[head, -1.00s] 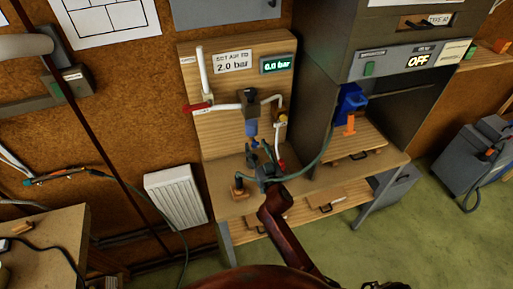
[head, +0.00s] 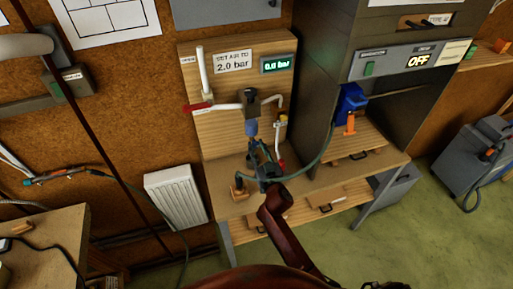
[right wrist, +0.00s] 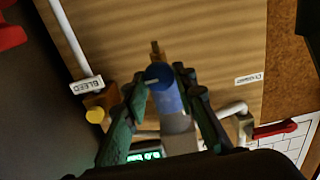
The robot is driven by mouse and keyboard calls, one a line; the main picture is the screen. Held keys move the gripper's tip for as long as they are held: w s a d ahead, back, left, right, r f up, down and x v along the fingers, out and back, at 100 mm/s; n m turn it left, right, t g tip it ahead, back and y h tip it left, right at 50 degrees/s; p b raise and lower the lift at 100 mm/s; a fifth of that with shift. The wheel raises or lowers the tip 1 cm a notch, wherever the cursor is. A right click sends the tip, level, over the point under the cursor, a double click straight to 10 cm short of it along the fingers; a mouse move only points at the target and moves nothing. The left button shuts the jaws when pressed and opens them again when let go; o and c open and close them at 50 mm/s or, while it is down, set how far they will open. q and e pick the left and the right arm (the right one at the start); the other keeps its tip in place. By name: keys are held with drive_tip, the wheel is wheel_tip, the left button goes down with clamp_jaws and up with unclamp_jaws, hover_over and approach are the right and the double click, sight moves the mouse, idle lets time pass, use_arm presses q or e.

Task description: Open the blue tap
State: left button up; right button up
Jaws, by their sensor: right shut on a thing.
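A blue cylindrical part (head: 251,128) hangs under a dark valve body (head: 250,97) on the wooden pipe board (head: 225,135). No other blue tap shows on the board. My right gripper (head: 256,147) reaches it from below. In the right wrist view, the blue part (right wrist: 166,98) is between the fingers of my right gripper (right wrist: 160,80), one on each side. The fingers look shut on it, though the exact contact is hard to see. A red handle (head: 197,107) sits at the left of the board. My left gripper is not in view.
A display (head: 277,64) reads 0.0 bar beside a sign (head: 232,62) reading 2.0 bar. A white pipe with a red end (head: 281,163) stands right of my gripper. A green hose (head: 323,145) curves to the right. A grey cabinet (head: 312,75) stands close on the right.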

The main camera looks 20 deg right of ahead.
drive_tip(key=shift+n, duration=0.3)
drive_tip(key=n, duration=0.3)
drive_tip(key=shift+a+n, duration=0.1)
drive_tip(key=shift+n, duration=0.2)
drive_tip(key=n, duration=0.3)
drive_tip(key=shift+n+p, duration=0.3)
drive_tip(key=n, duration=0.3)
drive_tip(key=shift+a+f+n, duration=0.1)
drive_tip(key=shift+n, duration=0.2)
drive_tip(key=shift+n+p, duration=0.3)
drive_tip(key=shift+n, duration=1.6)
drive_tip(key=o, duration=1.1)
drive_tip(key=shift+o, duration=0.2)
